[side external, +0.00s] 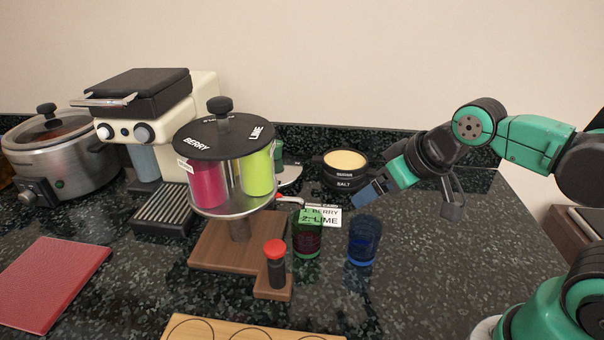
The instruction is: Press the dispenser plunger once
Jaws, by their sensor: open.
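The dispenser has a black lid (225,135) marked BERRY and LIME with a black knob on top. Under it are a pink canister (208,183) and a lime-green canister (258,174), on a wooden base (215,243). A red-topped black plunger (275,250) stands upright on a small wooden block at the base's front right corner. My gripper (410,204) is open and empty, above the counter to the right of the dispenser, well apart from the plunger. One finger is over the blue glass's far side in the picture.
A green glass (307,238) and a blue glass (364,242) stand right of the plunger. A card (321,216) reads 1. BERRY, 2. LIME. A salt tub (344,172), coffee machine (150,105) and slow cooker (62,155) are behind. The right counter is clear.

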